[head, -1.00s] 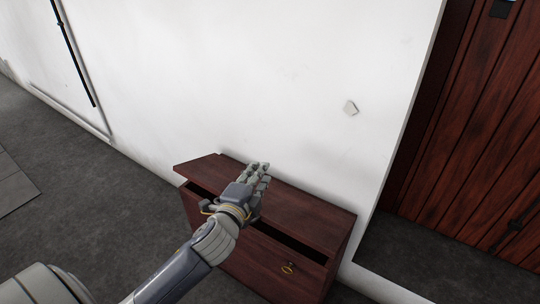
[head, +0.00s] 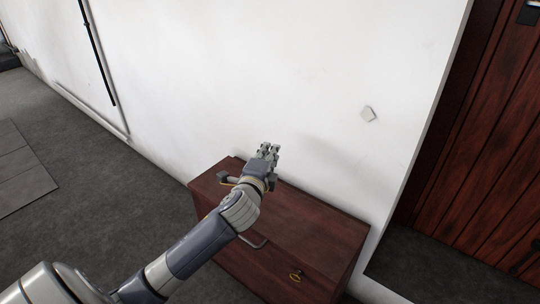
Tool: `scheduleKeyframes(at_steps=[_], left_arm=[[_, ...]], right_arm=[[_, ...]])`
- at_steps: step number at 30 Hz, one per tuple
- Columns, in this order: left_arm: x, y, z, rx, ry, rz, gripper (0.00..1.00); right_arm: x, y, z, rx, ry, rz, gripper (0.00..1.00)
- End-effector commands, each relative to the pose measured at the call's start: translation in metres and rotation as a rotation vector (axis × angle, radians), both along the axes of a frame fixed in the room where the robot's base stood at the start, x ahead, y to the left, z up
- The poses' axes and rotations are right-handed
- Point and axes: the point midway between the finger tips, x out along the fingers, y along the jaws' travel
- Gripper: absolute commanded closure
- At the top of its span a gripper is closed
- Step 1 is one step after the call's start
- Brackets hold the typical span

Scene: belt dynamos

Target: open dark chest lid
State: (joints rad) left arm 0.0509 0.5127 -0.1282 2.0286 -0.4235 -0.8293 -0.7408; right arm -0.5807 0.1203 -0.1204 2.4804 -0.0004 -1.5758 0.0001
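The dark chest (head: 325,235) is reddish-brown wood and stands against the white wall at lower centre. No dark gap shows along its visible front, so the lid (head: 300,208) looks down, though my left arm covers part of it. A brass key or lock fitting (head: 296,276) is on the front face, and a metal loop handle (head: 258,243) shows beside my forearm. My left gripper (head: 268,152) is over the back left of the lid, fingers pointing toward the wall. I cannot tell whether it touches the lid or how far its fingers are apart. My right gripper is out of view.
A plank door (head: 480,150) with a dark step (head: 450,262) stands at right. A dark pipe (head: 97,50) runs down the wall at left.

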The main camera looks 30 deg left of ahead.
Motion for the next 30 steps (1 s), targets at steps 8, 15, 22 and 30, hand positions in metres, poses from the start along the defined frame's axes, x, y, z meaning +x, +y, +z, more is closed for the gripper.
scheduleKeyframes(at_steps=[8,15,22,30], left_arm=[[0.0095,0.0031,-0.0013,0.000,0.001,0.000,0.82],[0.0093,0.0032,-0.0012,0.000,0.000,0.000,0.98],[0.0092,0.0031,-0.0011,0.000,0.000,0.000,1.00],[0.0092,0.0030,-0.0011,0.000,0.000,0.000,0.82]], right_arm=[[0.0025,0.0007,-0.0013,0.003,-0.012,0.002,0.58],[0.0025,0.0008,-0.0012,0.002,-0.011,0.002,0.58],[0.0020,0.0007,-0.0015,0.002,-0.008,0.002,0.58],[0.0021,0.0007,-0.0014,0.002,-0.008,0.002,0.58]])
